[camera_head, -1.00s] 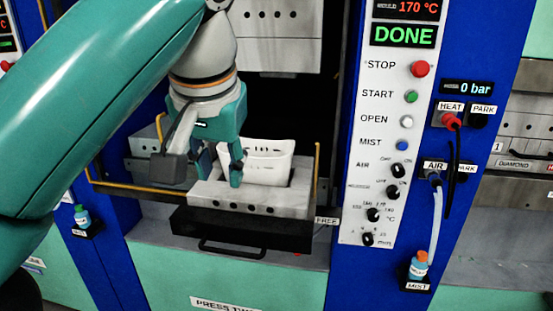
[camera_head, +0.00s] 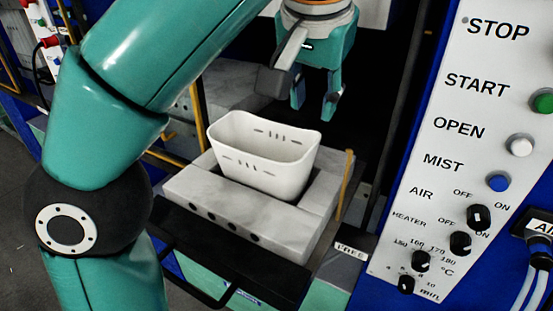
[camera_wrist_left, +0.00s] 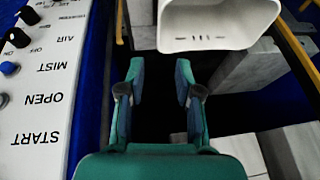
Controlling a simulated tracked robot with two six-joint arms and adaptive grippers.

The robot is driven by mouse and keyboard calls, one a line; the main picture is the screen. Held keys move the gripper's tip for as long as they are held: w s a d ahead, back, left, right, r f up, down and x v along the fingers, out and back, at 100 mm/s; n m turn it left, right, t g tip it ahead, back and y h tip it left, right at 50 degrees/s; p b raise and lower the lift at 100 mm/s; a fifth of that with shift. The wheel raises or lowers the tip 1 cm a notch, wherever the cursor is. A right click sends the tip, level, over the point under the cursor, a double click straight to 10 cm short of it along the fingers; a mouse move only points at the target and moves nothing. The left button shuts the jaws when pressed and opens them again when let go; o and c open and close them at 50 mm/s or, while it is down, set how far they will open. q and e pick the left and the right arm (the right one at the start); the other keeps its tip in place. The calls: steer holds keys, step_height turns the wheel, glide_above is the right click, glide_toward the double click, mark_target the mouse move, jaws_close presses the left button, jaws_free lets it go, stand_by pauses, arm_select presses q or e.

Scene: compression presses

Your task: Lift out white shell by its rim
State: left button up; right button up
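The white shell (camera_head: 265,150) is an open tub with slots in its walls. It sits in the grey mould block (camera_head: 225,206) of the press, its upper part standing clear. It also shows at the top of the left wrist view (camera_wrist_left: 215,28), with its rim towards the camera. My left gripper (camera_head: 313,116) is open and empty. In the head view it appears above and to the right of the shell. In the left wrist view its two fingers (camera_wrist_left: 158,82) are apart with nothing between them, and the shell lies beyond the tips. My right gripper is not in view.
A control panel (camera_head: 470,150) with buttons and knobs stands to the right of the press. Yellow rods (camera_head: 346,180) rise beside the mould. A black tray with a handle (camera_head: 230,262) is in front of it. The dark press opening (camera_head: 370,110) lies behind.

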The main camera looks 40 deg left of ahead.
mark_target(311, 148)
arm_select(q)
steer(key=b+x, duration=0.3)
steer(key=x, duration=0.7)
steer(key=shift+a+f, duration=0.15)
steer(key=shift+f, duration=0.5)
steer(key=x, duration=0.5)
jaws_close()
